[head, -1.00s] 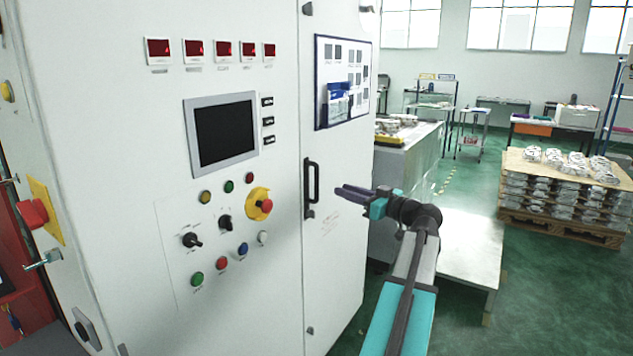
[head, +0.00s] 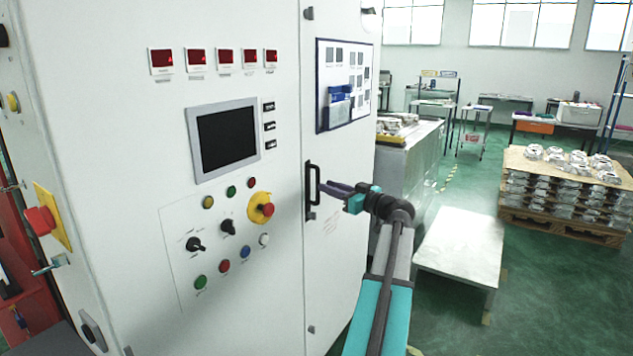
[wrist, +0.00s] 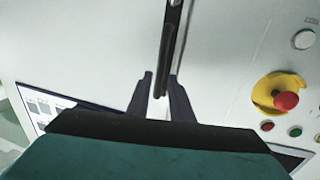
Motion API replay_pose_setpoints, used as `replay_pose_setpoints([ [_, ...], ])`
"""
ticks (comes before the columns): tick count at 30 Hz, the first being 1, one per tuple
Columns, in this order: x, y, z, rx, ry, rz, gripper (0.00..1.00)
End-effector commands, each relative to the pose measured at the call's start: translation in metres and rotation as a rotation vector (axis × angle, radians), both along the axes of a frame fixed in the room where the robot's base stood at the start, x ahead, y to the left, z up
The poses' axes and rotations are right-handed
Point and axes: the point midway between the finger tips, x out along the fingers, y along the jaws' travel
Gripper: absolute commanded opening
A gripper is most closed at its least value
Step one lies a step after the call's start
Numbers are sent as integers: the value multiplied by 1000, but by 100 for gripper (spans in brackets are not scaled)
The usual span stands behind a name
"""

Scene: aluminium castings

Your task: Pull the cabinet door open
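The white cabinet's door (head: 340,245) is the narrow right-hand panel, and it looks closed against the frame. Its black vertical bar handle (head: 312,191) is near the door's left edge. In the wrist view the handle (wrist: 170,45) runs down from the top toward the gap between my fingers. My gripper (head: 325,187) is just to the right of the handle in the head view. In the wrist view my gripper (wrist: 160,85) is open, with its fingers apart on either side of the handle's line. I cannot tell whether either finger touches the handle.
A control panel with a dark screen (head: 226,138), buttons and a red emergency stop (head: 262,208) is left of the door. A low light-topped table (head: 458,245) stands right of my arm. A pallet of castings (head: 560,190) is farther right, with green floor between.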

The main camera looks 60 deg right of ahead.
Motion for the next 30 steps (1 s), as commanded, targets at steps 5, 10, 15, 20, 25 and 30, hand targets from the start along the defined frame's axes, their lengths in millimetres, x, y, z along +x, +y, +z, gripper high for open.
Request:
replay_pose_setpoints([
  [5, 27, -6, 3, 1, 0, 2, 20],
  [10, 45, -10, 2, 1, 0, 1, 20],
  [15, 55, -11, 1, 0, 0, 0, 20],
  [20, 56, -12, 0, -1, 0, -1, 20],
  [25, 56, -12, 0, 0, 0, -1, 20],
  [30, 56, -12, 0, 0, 0, -1, 0],
])
